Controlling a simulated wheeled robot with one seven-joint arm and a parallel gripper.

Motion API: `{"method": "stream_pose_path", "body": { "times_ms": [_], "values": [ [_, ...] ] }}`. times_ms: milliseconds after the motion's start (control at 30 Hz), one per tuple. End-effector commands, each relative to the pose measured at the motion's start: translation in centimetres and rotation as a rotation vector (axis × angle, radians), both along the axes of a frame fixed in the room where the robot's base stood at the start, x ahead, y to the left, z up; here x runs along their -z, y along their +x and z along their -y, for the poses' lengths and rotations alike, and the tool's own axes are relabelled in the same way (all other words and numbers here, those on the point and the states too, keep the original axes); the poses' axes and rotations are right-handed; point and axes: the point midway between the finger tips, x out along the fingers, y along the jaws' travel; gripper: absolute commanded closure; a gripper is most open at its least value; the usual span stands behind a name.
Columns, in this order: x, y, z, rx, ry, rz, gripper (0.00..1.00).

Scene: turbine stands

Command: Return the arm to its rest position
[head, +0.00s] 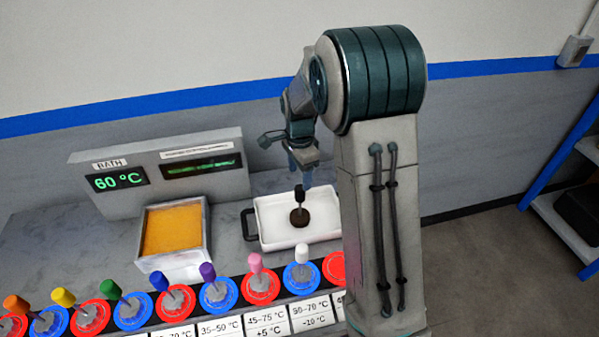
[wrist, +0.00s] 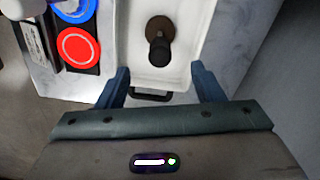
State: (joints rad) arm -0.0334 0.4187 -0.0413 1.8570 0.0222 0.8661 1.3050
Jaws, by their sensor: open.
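My gripper (wrist: 162,88) is open in the wrist view, its two blue fingers apart with nothing between them. In the head view my gripper (head: 300,178) hangs above the white tray (head: 272,236). A dark, black-handled piece (head: 300,216) with a round brown base stands in the tray, below the fingertips. The piece also shows in the wrist view (wrist: 159,40), beyond the fingertips and apart from them. My arm rises over the right side of the bench, and its big links hide part of the tray's right side.
A bath unit with a 60 °C display (head: 118,181) and an orange-filled basin (head: 173,230) stands left of the tray. A shelf (head: 570,225) is at the far right; floor between is clear.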

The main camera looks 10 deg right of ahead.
Motion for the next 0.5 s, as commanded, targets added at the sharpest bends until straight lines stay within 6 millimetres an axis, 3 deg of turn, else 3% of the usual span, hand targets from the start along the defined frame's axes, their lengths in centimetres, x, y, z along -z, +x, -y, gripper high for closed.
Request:
{"method": "stream_pose_path", "body": {
  "times_ms": [267, 367, 500],
  "values": [
    [-0.2, -0.1, 0.0, -0.007, 0.0, 0.002, 0.39],
    [-1.3, -0.9, 0.0, -0.05, 0.001, 0.015, 0.39],
    [-4.3, -3.3, 0.0, -0.191, 0.0, 0.054, 0.39]
  ]
}}
